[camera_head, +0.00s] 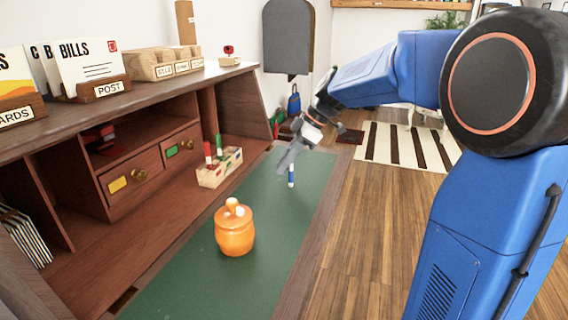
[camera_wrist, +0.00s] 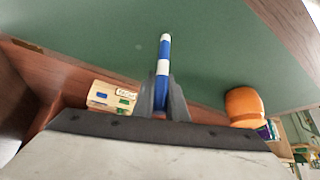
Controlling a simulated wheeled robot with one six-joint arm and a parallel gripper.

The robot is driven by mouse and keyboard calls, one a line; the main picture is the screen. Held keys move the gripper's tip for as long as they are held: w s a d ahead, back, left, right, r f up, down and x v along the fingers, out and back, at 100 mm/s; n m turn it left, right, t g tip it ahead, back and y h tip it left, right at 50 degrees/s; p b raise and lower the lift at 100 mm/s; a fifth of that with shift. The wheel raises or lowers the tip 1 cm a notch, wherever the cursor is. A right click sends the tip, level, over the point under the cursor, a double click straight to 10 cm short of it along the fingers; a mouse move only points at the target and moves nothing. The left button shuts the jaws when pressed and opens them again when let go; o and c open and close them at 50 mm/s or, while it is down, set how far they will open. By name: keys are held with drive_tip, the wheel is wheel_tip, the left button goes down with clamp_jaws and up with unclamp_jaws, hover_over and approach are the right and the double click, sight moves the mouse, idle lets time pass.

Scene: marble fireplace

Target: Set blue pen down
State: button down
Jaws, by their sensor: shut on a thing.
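The blue pen (camera_head: 291,174) has blue and white bands. My gripper (camera_head: 289,158) is shut on it, and the pen hangs upright below the fingers over the green desk mat (camera_head: 270,205). Whether its lower end touches the mat I cannot tell. In the wrist view the pen (camera_wrist: 164,62) sticks out from between the two grey fingertips (camera_wrist: 163,100), with the green surface beyond it.
A wooden pen holder (camera_head: 220,168) with a red and a green pen stands left of my gripper. An orange lidded jar (camera_head: 234,230) stands nearer on the mat. Drawers (camera_head: 130,183) and shelves line the left. The mat around the pen is clear.

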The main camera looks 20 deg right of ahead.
drive_tip(key=shift+f, duration=0.1)
drive_tip(key=c, duration=1.8)
unclamp_jaws()
drive_tip(key=shift+o, duration=0.2)
drive_tip(key=v, duration=1.2)
drive_tip(key=s+f+m+t+h, duration=0.1)
drive_tip(key=s+f+m, duration=0.4)
drive_tip(key=s, duration=0.5)
drive_tip(key=s+d+f+m+t+h, duration=0.1)
drive_tip(key=s+f+m+h, duration=0.2)
drive_tip(key=s, duration=0.7)
drive_tip(key=s+f+m+t+h, duration=0.1)
drive_tip(key=s+f+m+h, duration=0.1)
drive_tip(key=s+f+m, duration=0.5)
drive_tip(key=s+f, duration=0.3)
drive_tip(key=s, duration=0.1)
drive_tip(key=shift+d+f, duration=0.25)
drive_tip(key=shift+d, duration=0.05)
